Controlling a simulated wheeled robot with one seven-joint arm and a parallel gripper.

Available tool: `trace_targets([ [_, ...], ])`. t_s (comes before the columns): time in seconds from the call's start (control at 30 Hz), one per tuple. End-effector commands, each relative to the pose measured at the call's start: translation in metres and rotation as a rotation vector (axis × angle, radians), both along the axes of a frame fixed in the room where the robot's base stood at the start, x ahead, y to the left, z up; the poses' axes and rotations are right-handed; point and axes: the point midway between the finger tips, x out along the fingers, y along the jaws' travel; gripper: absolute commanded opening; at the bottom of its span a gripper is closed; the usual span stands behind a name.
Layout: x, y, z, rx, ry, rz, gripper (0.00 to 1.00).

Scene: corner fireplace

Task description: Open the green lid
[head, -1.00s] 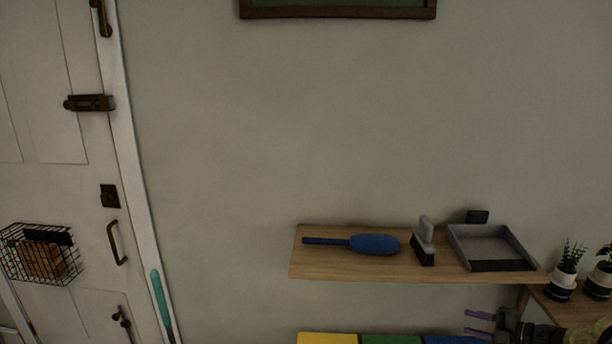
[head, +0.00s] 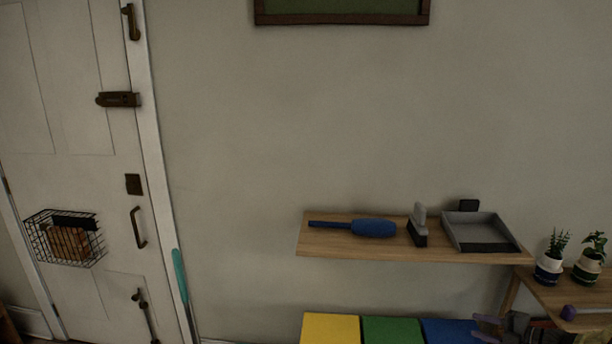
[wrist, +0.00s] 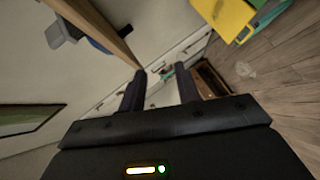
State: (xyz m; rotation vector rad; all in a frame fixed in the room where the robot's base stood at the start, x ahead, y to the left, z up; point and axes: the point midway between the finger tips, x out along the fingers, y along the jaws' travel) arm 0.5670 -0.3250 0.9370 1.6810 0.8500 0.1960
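The green lid (head: 392,330) is shown at the bottom edge of the head view, between a yellow lid (head: 330,327) and a blue lid (head: 450,330). It looks flat and shut; its front is cut off by the frame. My gripper (head: 476,327) is at the lower right of the head view, over the right part of the blue lid in the picture and apart from the green one. In the wrist view my gripper (wrist: 160,73) has its two dark fingers spread with nothing between them. Yellow (wrist: 225,15) and green (wrist: 266,12) parts of the bins show at that view's top right.
A wooden shelf (head: 340,247) hangs above the lids, holding a blue duster (head: 373,228), a brush (head: 418,226) and a grey dustpan (head: 482,232). Potted plants (head: 550,265) stand on a table at right. A door (head: 75,150) with a wire basket (head: 40,240) is at left.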

Motion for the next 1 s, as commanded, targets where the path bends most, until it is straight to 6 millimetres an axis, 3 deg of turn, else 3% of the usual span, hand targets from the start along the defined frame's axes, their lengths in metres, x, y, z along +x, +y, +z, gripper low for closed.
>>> trace_targets([
  [0.33, 0.001, 0.04, 0.005, -0.2, -0.038, 0.155, 0.33],
  [0.57, -0.003, 0.082, 0.011, -0.414, -0.102, 0.346, 0.33],
  [0.77, -0.016, 0.137, 0.02, -0.691, -0.224, 0.643, 0.33],
  [1.0, -0.053, 0.205, 0.038, -1.078, -0.506, 1.173, 0.33],
])
